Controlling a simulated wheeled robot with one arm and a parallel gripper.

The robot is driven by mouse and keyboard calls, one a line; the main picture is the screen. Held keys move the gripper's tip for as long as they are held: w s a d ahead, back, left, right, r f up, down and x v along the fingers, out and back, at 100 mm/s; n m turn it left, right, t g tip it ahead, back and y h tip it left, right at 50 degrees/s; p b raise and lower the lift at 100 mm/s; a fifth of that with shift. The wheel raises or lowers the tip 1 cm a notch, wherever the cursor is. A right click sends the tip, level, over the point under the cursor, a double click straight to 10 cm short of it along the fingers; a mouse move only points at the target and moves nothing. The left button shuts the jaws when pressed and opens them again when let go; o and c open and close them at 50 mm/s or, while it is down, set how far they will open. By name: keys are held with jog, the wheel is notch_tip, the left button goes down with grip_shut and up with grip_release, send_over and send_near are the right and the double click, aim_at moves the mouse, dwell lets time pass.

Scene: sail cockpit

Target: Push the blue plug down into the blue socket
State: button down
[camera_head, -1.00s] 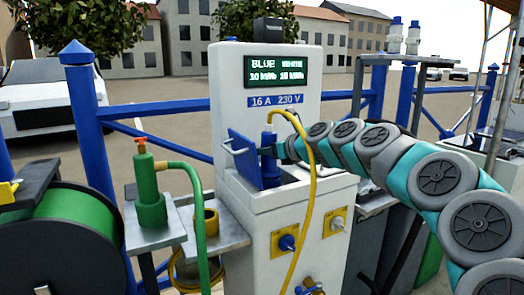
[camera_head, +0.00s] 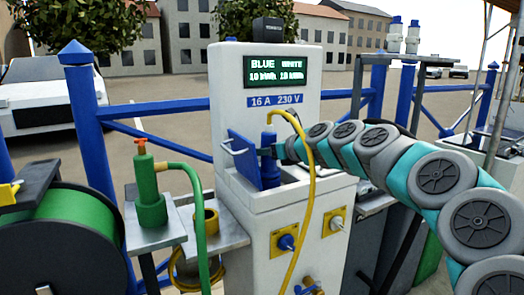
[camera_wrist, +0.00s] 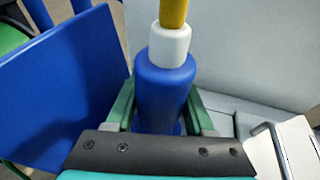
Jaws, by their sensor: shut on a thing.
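The blue plug (camera_head: 268,142) stands upright at the top of the white pedestal, with the yellow cable rising from its top and looping down the front. In the wrist view the plug (camera_wrist: 164,88) has a white collar and fills the middle. My gripper (camera_head: 277,151) is shut on it from the right; in the wrist view its green fingers (camera_wrist: 160,106) sit on both sides of the plug. The blue socket lid (camera_head: 243,160) stands open just left of the plug. The socket opening is hidden below the plug, so I cannot see how deep the plug sits.
The white pedestal (camera_head: 230,102) has a lit display (camera_head: 276,70). A second lid handle (camera_wrist: 268,130) shows at right in the wrist view. A green hose fitting (camera_head: 150,195) stands on a metal shelf at left, beside a green hose reel (camera_head: 65,235).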

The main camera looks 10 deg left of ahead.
jog(key=shift+f, duration=0.5)
jog(key=c, duration=0.5)
grip_release()
jog(key=shift+c, duration=0.2)
jog(key=shift+v, duration=5.45)
